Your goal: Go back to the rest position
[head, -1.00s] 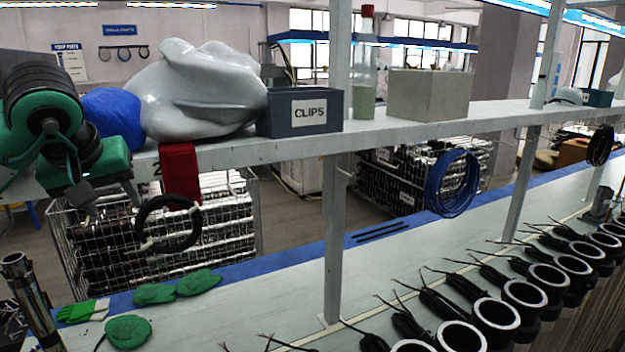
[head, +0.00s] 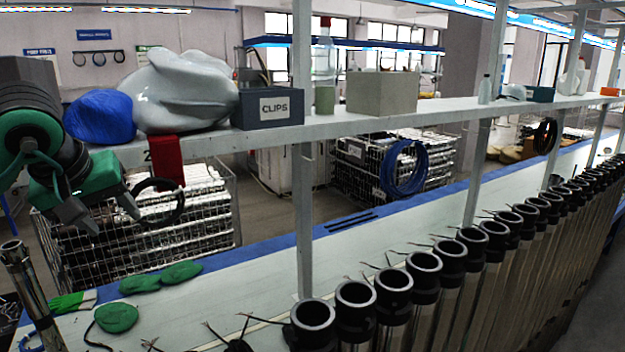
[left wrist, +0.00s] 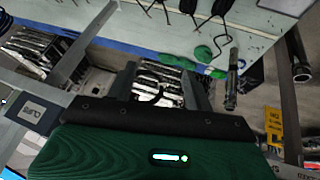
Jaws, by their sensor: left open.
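My left arm comes in from the left in the head view. Its green and dark gripper (head: 108,218) points down, open and empty. My right gripper is in neither view. Pump tubes (head: 393,280) stand upright in a long row at the right.
A shelf (head: 400,118) on posts bears a CLIPS box (head: 268,107), a grey block (head: 382,93), a bottle (head: 324,65) and bags. A blue coil (head: 404,168) hangs below it. Green gloves (head: 117,318) lie on the workbench (head: 270,290), and a metal tube (head: 20,275) stands at its left.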

